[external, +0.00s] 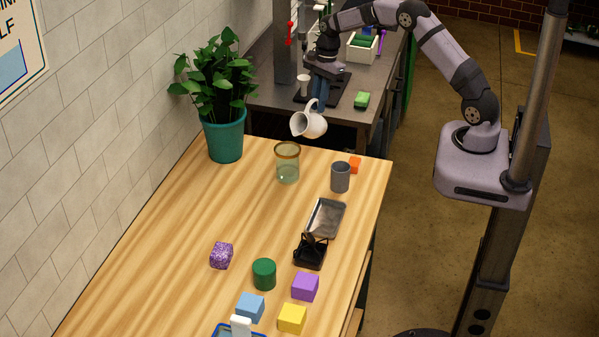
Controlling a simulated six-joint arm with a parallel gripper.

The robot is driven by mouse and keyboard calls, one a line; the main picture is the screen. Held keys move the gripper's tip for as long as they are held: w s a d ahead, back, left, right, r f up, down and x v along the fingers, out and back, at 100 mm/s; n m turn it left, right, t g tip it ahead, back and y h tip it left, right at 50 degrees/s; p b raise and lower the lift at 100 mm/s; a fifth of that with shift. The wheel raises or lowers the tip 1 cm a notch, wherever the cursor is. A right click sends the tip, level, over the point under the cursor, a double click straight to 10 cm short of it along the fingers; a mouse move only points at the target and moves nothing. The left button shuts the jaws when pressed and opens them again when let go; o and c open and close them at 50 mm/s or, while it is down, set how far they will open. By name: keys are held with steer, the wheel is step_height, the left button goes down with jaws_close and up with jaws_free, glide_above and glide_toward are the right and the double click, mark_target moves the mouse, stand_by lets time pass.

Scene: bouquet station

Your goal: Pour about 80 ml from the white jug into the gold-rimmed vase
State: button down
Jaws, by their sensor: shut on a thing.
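The white jug (311,125) is held in the air above the far end of the wooden table, tilted with its mouth toward the lower left. My gripper (319,101) comes down from above and is shut on the jug near its handle; the fingertips are partly hidden. The gold-rimmed vase (287,165) is clear glass and stands upright on the table, below and slightly left of the jug. The two are apart. No stream of liquid can be made out, and the jug's inside is too small to judge.
A grey cup (340,177) and an orange piece (355,164) stand right of the vase. A plant in a teal pot (224,135) stands left. A metal tray (326,217), black holder (310,252) and several coloured blocks are nearer. The table's left middle is clear.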

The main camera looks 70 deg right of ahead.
steer(key=shift+s+d+f+t+y+b, duration=0.1)
steer(key=shift+d+f+t+y+b, duration=0.1)
steer(key=shift+f+y+b, duration=0.35)
steer(key=shift+d+f+t+y+b, duration=0.2)
steer(key=shift+f+y+b, duration=0.15)
steer(key=shift+f, duration=0.3)
steer(key=shift+s+d+f+t+y+b, duration=0.15)
steer(key=shift+d+f+y+b, duration=0.15)
steer(key=shift+f, duration=0.25)
steer(key=shift+s+d+f+t+y+b, duration=0.1)
steer(key=shift+f+t+y+b, duration=0.1)
steer(key=shift+f+b, duration=0.25)
steer(key=s+d+f+t+y+b, duration=0.2)
steer(key=d+f+y+b, duration=0.3)
steer(key=b, duration=0.7)
step_height(320, 180, down, 5)
steer(key=shift+r+t+y, duration=0.15)
steer(key=shift+t+y, duration=0.5)
steer(key=shift+y, duration=0.45)
steer(key=shift+s+y+b, duration=0.15)
steer(key=shift+y+b, duration=0.15)
